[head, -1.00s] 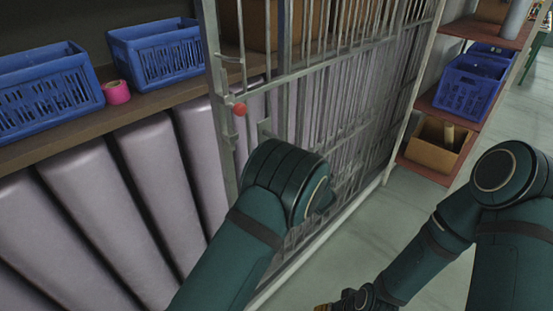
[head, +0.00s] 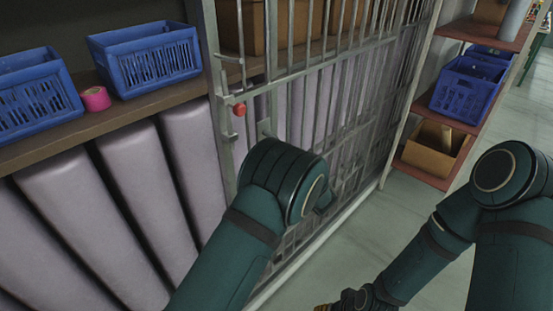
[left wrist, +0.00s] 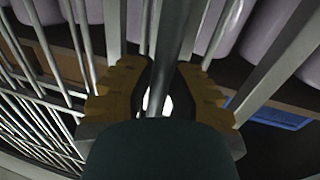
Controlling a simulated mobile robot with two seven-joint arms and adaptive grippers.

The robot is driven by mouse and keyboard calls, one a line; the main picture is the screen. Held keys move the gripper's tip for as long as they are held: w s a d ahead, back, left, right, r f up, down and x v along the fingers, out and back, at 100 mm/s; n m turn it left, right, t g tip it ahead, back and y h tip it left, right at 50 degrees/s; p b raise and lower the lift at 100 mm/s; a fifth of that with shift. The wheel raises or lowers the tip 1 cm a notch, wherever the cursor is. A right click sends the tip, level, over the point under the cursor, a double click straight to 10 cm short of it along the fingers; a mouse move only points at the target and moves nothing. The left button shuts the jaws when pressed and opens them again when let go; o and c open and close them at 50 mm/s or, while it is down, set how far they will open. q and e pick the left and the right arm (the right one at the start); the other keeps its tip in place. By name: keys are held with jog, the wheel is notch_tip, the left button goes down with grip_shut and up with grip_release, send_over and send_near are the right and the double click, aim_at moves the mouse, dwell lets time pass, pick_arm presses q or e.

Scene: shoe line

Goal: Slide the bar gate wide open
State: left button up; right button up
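The bar gate (head: 232,160) is a grey metal lattice of upright bars and cross rails in front of the shelving. A red knob (head: 239,109) sits near its left upright. My left arm reaches to the gate, and its forearm hides the left gripper in the head view. In the left wrist view my left gripper (left wrist: 168,88) has its yellow-brown fingers on either side of a dark upright bar (left wrist: 175,45), closed on it. My right gripper (head: 338,306) is low at the bottom edge of the head view, mostly cut off, away from the gate.
A shelf (head: 140,113) holds blue crates (head: 150,60) and a pink roll (head: 95,98), above several pale padded panels (head: 130,180). Cardboard boxes stand behind the bars. On the right, a red-brown shelf unit (head: 425,178) holds a blue crate (head: 465,88) and a box. Floor is clear before the gate.

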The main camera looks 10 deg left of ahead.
pick_arm(q)
jog(key=o, duration=0.4)
jog(key=shift+d, duration=0.2)
jog(key=shift+a, duration=0.1)
jog(key=shift+s, duration=0.1)
jog(key=v, duration=1.2)
